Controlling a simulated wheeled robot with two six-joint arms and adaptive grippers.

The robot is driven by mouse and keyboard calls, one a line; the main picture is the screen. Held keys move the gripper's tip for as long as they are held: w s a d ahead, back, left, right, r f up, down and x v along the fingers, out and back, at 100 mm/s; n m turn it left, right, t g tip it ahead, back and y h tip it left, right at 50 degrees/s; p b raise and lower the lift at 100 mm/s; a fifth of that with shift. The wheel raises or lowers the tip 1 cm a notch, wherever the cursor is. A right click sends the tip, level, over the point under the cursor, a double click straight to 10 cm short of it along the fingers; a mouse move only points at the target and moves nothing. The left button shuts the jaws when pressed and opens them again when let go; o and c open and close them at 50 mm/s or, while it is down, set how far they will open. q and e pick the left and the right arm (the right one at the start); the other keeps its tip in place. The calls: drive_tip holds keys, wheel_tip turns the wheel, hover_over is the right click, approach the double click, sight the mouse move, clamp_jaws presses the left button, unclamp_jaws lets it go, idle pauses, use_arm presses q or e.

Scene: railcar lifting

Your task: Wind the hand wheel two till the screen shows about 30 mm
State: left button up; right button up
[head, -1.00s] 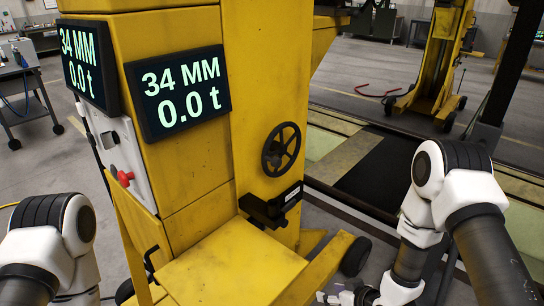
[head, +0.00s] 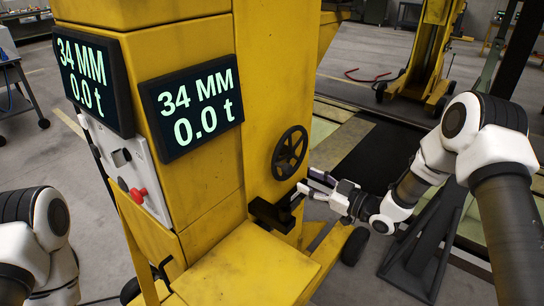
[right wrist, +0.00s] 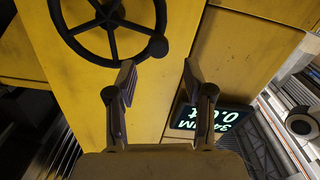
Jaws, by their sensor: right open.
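The black hand wheel (head: 289,153) is on the side face of the yellow lifting jack (head: 205,205). It also shows in the right wrist view (right wrist: 112,32), with its round knob (right wrist: 158,47) at the lower right of the rim. The screen (head: 192,102) reads 34 MM and 0.0 t. My right gripper (head: 310,187) is just below and right of the wheel. My left gripper is out of the head view.
A second screen (head: 94,82) on the left face also reads 34 MM. A red knob (head: 138,194) sits on the white panel below it. A black bracket (head: 272,213) sticks out under the wheel, close to my right gripper. Another yellow jack (head: 428,60) stands behind.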

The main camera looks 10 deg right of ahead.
sight(290, 169)
drive_tip(key=x, duration=0.2)
drive_tip(key=shift+w+a+r, duration=0.2)
drive_tip(key=shift+w+r, duration=0.05)
drive_tip(key=shift+w, duration=0.05)
drive_tip(key=x, duration=0.1)
drive_tip(key=p+x, duration=0.1)
drive_tip(key=x, duration=0.1)
drive_tip(key=shift+w+a+r+p, duration=0.15)
drive_tip(key=shift+r+p, duration=0.15)
drive_tip(key=shift+p, duration=0.1)
drive_tip(key=shift+x, duration=1.15)
drive_tip(key=shift+w+a+f, duration=0.1)
drive_tip(key=shift+f, duration=0.15)
drive_tip(key=shift+c, duration=1.1)
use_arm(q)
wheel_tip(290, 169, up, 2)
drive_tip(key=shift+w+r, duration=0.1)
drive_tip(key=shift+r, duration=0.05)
use_arm(e)
drive_tip(key=shift+s+d+r, duration=0.1)
drive_tip(key=shift+s+d, duration=0.1)
clamp_jaws()
